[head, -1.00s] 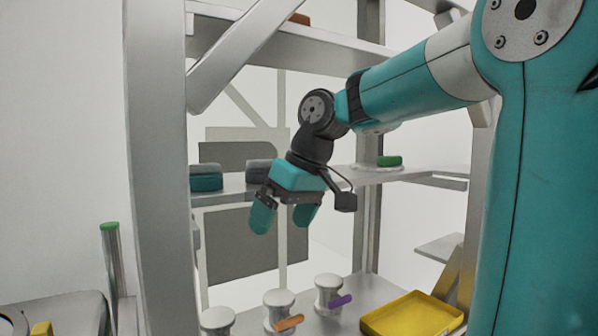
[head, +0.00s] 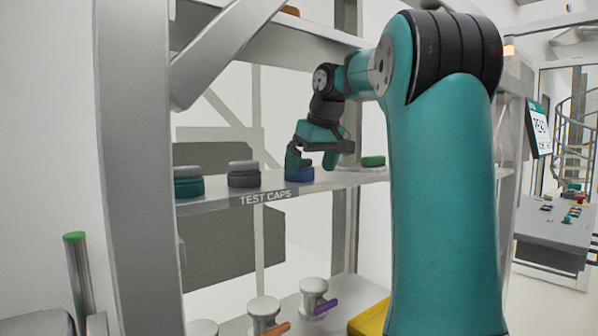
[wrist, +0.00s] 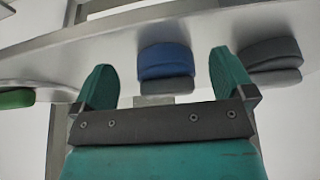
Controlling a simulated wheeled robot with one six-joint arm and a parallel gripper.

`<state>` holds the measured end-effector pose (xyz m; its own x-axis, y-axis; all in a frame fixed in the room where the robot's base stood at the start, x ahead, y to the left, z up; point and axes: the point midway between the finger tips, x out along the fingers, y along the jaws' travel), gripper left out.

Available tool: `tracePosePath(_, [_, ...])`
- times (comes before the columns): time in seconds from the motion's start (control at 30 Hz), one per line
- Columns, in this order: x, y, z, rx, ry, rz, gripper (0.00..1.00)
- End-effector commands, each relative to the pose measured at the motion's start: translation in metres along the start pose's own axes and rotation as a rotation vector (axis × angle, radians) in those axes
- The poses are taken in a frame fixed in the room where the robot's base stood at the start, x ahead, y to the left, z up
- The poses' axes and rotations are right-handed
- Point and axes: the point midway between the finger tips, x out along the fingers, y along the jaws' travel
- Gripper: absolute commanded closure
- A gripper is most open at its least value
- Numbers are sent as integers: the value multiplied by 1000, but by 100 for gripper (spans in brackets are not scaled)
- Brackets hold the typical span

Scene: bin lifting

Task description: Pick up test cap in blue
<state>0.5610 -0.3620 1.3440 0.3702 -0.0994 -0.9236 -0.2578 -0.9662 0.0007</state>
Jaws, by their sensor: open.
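The blue test cap (head: 300,174) stands on the shelf labelled TEST CAPS (head: 240,197). In the wrist view the blue cap (wrist: 165,61) lies between and a little beyond my two fingertips, with a grey part at its lower end. In the head view a finger partly hides the cap.
A dark grey cap (head: 244,178) and a teal cap (head: 188,185) stand to the left on the same shelf. A green cap (head: 373,161) lies to the right. An upper shelf (head: 270,38) and a slanted brace frame the space. A yellow tray (head: 369,318) is below.

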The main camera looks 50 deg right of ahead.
Motion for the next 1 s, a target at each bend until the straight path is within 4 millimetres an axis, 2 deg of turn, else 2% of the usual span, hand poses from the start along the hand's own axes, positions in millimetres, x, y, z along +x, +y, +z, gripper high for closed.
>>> tracePosePath(0.27, [17,-3,-43,-4,-2,-3,0])
tracePosePath(0.4, [30,-3,-41,-4,-2,-2,0])
tracePosePath(0.6, [30,-3,-41,-3,-1,-2,0])
tracePosePath(0.63, [30,-3,-41,-4,-1,-2,2])
tracePosePath(0.83, [30,-3,-41,-3,-1,-2,48])
tracePosePath(1.0, [29,-3,-41,-4,0,-2,49])
